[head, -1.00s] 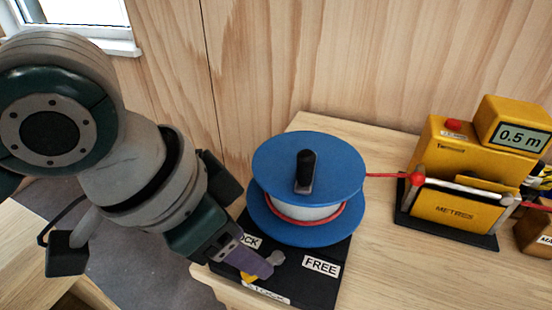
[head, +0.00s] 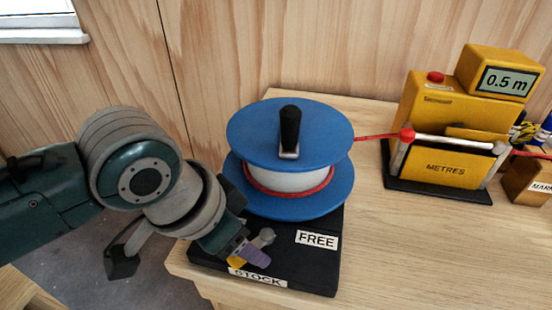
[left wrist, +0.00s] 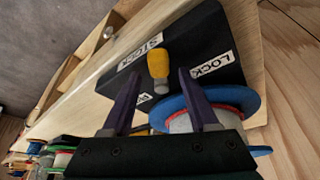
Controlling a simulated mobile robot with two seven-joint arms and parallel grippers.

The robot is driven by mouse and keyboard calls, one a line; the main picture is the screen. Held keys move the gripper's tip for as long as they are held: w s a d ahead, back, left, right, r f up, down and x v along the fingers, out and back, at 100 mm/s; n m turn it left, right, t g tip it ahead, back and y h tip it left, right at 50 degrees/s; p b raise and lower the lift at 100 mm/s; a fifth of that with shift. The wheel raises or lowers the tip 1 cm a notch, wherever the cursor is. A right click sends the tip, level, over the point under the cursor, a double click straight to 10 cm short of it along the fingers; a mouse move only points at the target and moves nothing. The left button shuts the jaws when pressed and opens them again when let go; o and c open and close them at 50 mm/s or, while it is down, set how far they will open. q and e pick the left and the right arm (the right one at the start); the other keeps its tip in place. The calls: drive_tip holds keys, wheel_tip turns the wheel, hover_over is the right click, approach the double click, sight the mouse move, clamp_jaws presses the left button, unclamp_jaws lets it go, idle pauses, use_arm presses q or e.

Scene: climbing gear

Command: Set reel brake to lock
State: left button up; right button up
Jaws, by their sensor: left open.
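The reel (head: 290,140) is blue with a black crank handle, a white hub and red cord, on a black base (head: 312,270). The yellow grip (left wrist: 158,64) also shows in the left wrist view, pointing between the STOCK label (left wrist: 140,52) and LOCK label (left wrist: 212,63). The FREE label (head: 317,240) lies right of the lever in the head view. My left gripper (head: 248,256) is open over the base, its purple fingers either side of the lever in the left wrist view; contact is unclear.
A yellow metre counter (head: 447,130) reading 0.5 m stands right of the reel, with red cord (head: 375,137) running to it. A small wooden box (head: 528,181) is at the far right. The bench (head: 390,245) is clear in front of the counter.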

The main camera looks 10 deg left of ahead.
use_arm(q)
clamp_jaws()
idle(0.5)
